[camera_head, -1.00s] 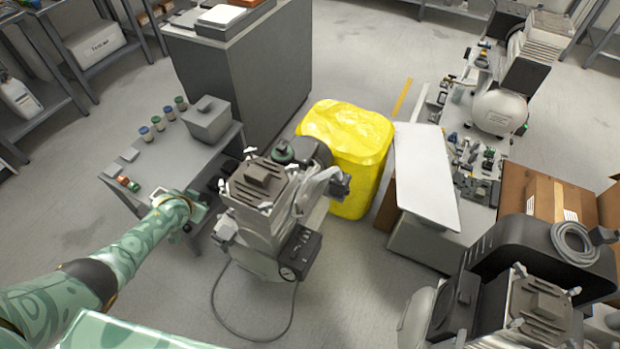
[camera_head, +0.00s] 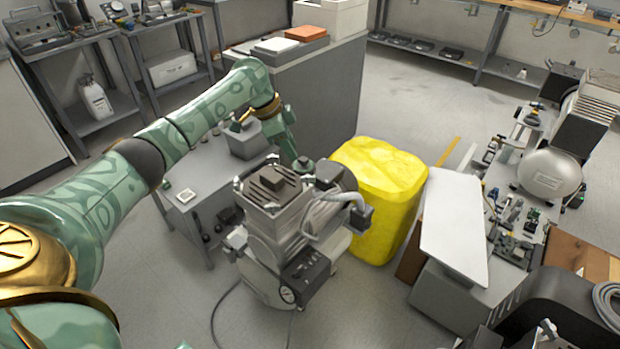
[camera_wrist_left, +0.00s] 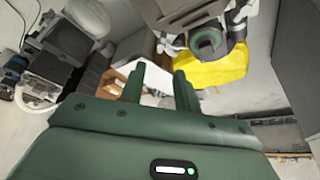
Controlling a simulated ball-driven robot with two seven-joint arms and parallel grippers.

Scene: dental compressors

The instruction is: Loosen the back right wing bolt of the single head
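The single-head compressor (camera_head: 300,245) stands on the floor in the middle of the head view, its finned grey head (camera_head: 268,192) on top. Pale wing bolts show at the head's corners; the back right one cannot be made out clearly beside my gripper and a dark round cap. My left gripper (camera_head: 292,152) points down just behind the head's back right side. In the left wrist view its two green fingers (camera_wrist_left: 160,78) are apart with nothing seen between them. The compressor's head and a green-ringed round part (camera_wrist_left: 207,40) lie beyond the fingertips there. My right gripper is out of view.
A yellow bin (camera_head: 385,185) stands close behind the compressor on the right. A low grey table (camera_head: 205,165) with a grey box is on the left, a tall grey cabinet (camera_head: 320,90) behind. A white panel (camera_head: 455,220) and cluttered bench are at right. A cable lies on the floor.

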